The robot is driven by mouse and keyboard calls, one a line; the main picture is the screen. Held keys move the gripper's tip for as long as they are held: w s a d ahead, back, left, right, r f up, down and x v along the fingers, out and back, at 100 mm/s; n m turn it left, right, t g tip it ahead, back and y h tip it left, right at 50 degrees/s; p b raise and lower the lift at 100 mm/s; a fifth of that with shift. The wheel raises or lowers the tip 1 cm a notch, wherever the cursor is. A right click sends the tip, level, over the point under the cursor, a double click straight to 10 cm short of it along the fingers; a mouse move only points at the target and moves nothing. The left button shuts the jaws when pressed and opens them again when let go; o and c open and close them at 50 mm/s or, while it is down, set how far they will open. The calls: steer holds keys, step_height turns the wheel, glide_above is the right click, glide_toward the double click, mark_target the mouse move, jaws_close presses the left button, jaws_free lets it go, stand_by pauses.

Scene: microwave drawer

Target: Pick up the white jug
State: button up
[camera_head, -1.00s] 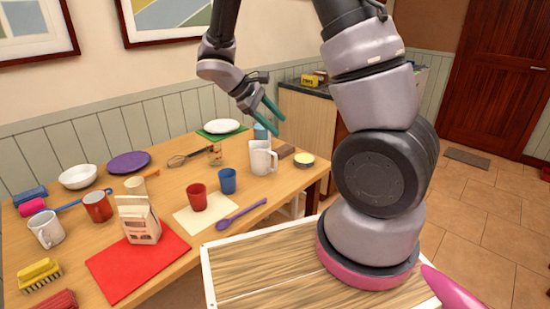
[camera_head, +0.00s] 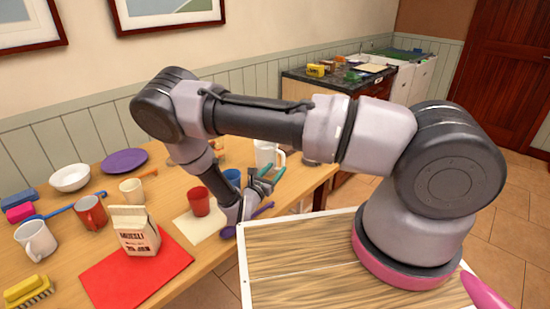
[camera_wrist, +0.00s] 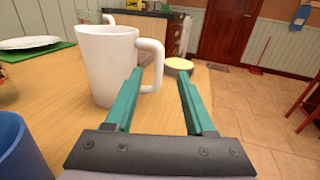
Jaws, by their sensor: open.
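The white jug (camera_wrist: 103,65) stands upright on the wooden table, with its handle on the right side in the wrist view. In the head view the jug (camera_head: 264,153) is partly hidden behind my arm and gripper. My gripper (camera_wrist: 160,88) is open and empty, low over the table in front of the jug. In the wrist view its left finger overlaps the lower part of the handle, and the right finger is right of the handle. I cannot tell whether the left finger touches the handle. The gripper also shows in the head view (camera_head: 271,176).
A blue cup (camera_wrist: 18,150) stands close at the left of my gripper. A yellow-topped round container (camera_wrist: 178,66) sits behind the handle. A white plate (camera_wrist: 28,43) lies at the back left.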

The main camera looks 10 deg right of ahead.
steer(key=x, duration=1)
steer(key=shift+w+d+f, duration=0.15)
steer(key=shift+w, duration=0.2)
jaws_close()
stand_by(1.0)
